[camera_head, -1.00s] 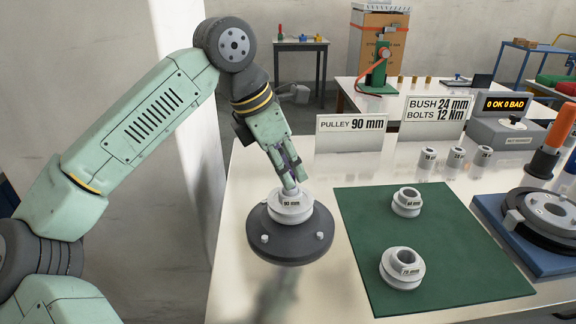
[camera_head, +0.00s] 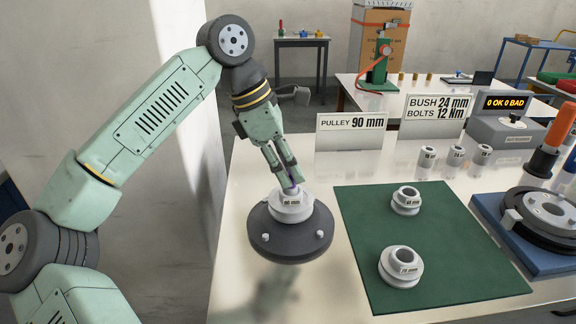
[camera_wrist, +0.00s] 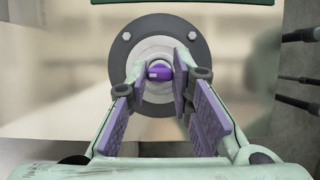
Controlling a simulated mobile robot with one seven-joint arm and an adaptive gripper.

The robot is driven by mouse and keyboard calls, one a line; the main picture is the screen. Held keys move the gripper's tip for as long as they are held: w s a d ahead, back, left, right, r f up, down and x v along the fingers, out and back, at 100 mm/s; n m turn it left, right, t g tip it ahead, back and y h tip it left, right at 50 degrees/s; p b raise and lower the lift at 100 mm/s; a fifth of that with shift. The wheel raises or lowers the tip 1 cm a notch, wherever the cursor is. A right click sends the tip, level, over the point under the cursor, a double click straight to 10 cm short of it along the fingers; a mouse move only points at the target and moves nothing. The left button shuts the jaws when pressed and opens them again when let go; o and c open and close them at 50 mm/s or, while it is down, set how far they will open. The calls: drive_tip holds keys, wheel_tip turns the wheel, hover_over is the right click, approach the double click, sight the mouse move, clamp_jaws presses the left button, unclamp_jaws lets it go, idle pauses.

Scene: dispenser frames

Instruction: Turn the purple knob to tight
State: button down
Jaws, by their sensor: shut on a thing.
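The purple knob (camera_wrist: 159,72) sits at the middle of the grey pulley's hub in the wrist view. In the head view only a bit of purple (camera_head: 293,190) shows between my fingers. My gripper (camera_head: 289,187) comes down from above, tilted, with its fingertips at the knob. In the wrist view my gripper (camera_wrist: 160,70) has a finger on each side of the knob and is shut on it. No tightness mark on the knob can be read.
A green mat (camera_head: 365,235) with two loose pulleys (camera_head: 406,200) (camera_head: 401,266) lies to the right. Several small bushes (camera_head: 456,155) stand behind it. A blue fixture (camera_head: 500,240) is at far right.

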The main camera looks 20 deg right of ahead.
drive_tip(key=c, duration=1.4)
unclamp_jaws()
drive_tip(key=shift+r, duration=0.1)
drive_tip(key=v, duration=1.1)
drive_tip(key=shift+a+r, duration=0.15)
drive_tip(key=shift+r, duration=0.25)
